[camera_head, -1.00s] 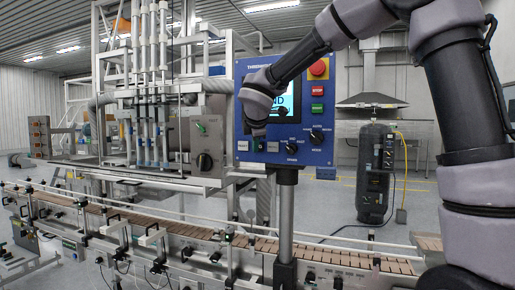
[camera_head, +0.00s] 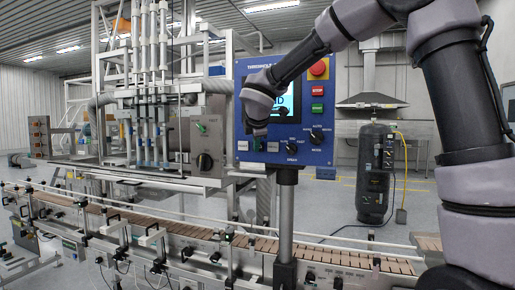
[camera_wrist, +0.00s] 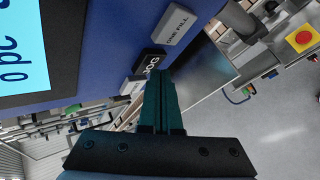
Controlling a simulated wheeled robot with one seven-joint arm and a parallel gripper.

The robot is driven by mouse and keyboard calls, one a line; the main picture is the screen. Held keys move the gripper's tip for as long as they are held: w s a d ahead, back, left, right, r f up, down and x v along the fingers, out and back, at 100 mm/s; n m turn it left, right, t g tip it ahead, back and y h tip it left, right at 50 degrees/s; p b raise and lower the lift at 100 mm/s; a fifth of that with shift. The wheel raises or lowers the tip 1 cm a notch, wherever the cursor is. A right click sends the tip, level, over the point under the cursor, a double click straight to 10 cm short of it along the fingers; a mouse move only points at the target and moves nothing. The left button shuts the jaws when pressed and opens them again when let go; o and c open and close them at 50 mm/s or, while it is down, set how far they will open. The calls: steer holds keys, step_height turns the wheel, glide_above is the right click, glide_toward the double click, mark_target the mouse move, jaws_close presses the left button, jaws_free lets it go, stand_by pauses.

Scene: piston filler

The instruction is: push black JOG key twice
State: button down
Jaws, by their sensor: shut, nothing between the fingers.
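The black JOG key (camera_wrist: 150,61) is on the blue control panel (camera_wrist: 110,55), between the light grey ONE FILL key (camera_wrist: 174,24) and another pale key (camera_wrist: 133,85). My gripper (camera_wrist: 160,74) is shut and empty, its dark green fingers pointing at the panel. The fingertips overlap the edge of the JOG key in the wrist view and hide part of it. I cannot tell whether they touch it. In the head view my gripper (camera_head: 258,136) is at the panel's lower left, and my wrist hides part of the key row.
A screen (camera_head: 285,105) is above the keys. A red emergency stop (camera_head: 318,68), red and green buttons and black selector knobs (camera_head: 316,135) are on the panel's right. A post (camera_head: 286,215) holds the panel in front of the conveyor (camera_head: 205,232).

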steer(key=shift+w+d, duration=0.1)
steer(key=shift+w, duration=0.25)
stand_by(0.3)
stand_by(0.4)
steer(key=shift+s+a, duration=0.25)
steer(key=shift+s, duration=0.5)
steer(key=s, duration=0.1)
steer(key=s+a, duration=0.1)
steer(key=s, duration=0.2)
steer(key=shift+s+a, duration=0.35)
steer(key=shift+s, duration=0.05)
